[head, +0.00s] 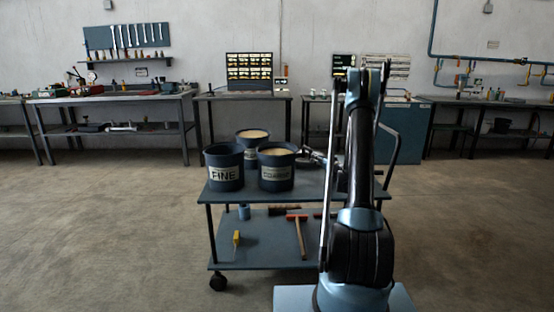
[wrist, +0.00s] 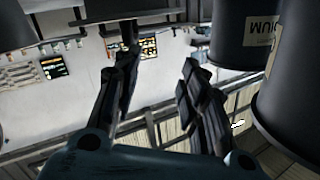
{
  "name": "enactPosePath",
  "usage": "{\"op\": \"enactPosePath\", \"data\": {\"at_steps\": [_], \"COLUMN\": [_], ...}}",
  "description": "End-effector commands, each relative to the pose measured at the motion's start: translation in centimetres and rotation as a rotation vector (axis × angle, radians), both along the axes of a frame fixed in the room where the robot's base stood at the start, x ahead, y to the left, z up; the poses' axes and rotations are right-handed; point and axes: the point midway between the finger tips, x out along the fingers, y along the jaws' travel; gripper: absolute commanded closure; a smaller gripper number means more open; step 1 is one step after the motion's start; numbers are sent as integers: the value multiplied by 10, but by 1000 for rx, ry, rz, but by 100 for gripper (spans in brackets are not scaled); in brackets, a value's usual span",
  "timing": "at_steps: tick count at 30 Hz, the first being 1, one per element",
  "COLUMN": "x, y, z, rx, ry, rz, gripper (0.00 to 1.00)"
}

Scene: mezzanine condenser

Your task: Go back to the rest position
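My arm rises in the middle right of the head view, in front of a two-shelf cart (head: 330,190). My gripper (wrist: 160,85) shows in the wrist view with its two fingers apart and nothing between them. In the head view the gripper (head: 312,157) is small and partly hidden behind my arm, just right of the buckets. Three dark buckets stand on the cart's top: one labelled FINE (head: 224,168), one whose label looks like COARSE (head: 276,168), and one behind (head: 252,139). The rear one may be the bucket labelled MEDIUM (wrist: 232,35), seen close in the wrist view.
The cart's lower shelf (head: 262,255) holds a hammer (head: 299,237), a brush (head: 284,210) and a yellow item (head: 236,238). Workbenches (head: 110,97) line the back wall. A blue cabinet (head: 405,128) stands behind my arm. The floor left of the cart is clear.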

Motion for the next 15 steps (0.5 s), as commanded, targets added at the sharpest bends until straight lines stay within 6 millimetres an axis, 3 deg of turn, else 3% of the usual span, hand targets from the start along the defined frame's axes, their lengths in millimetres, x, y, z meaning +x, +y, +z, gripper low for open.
{"op": "enactPosePath", "data": {"at_steps": [15], "x": [-27], "y": [30], "z": [52], "rx": [-42], "ry": [90], "rz": [42], "gripper": [61]}}
